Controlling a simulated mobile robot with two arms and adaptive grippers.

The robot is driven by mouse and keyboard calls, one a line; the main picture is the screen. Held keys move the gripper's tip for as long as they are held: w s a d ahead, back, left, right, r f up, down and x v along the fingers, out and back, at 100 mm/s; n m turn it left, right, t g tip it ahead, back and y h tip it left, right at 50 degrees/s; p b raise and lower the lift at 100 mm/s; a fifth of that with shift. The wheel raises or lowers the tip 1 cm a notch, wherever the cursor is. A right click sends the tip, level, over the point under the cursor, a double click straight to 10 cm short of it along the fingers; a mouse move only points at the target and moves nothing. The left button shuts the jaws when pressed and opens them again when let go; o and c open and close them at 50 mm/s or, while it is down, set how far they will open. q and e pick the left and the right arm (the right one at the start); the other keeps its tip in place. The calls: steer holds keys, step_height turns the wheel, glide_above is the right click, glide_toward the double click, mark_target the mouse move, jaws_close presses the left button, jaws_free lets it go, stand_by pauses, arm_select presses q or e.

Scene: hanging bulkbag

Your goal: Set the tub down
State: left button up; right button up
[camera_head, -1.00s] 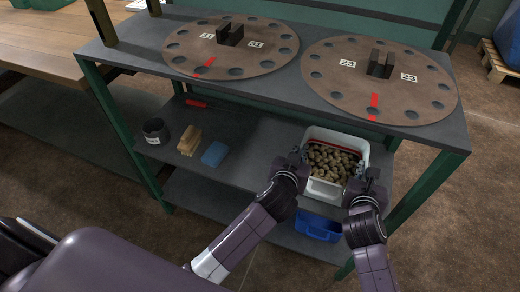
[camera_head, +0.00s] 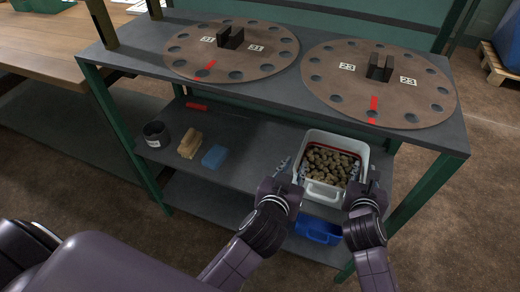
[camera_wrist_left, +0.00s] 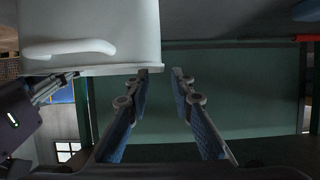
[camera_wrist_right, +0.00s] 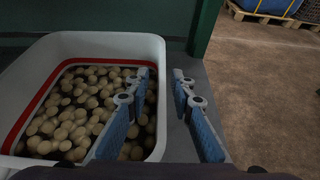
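The white tub (camera_head: 323,192), filled with brown round pieces (camera_head: 328,163), is at the right end of the middle shelf (camera_head: 235,180) and looks level. Its underside is hidden. My left gripper (camera_head: 281,167) is open and empty to the left of the tub; the left wrist view shows the tub wall (camera_wrist_left: 90,20) beside the spread fingers, not between them. My right gripper (camera_head: 369,180) is at the tub's right rim. In the right wrist view its fingers are apart, one over the inside and one outside, with the tub's right wall (camera_wrist_right: 157,55) between them.
Above is a top shelf with two brown discs (camera_head: 230,62) (camera_head: 335,90). A blue bin (camera_head: 318,230) stands below the tub. A dark cup (camera_head: 156,133), tan blocks (camera_head: 190,145) and a blue block (camera_head: 214,156) lie left on the middle shelf. A green post (camera_head: 420,195) stands right.

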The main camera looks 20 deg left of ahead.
steer(key=shift+s, duration=0.2)
arm_select(q)
steer(key=v, duration=0.3)
arm_select(e)
steer(key=v, duration=1.1)
steer(key=shift+s+r, duration=0.25)
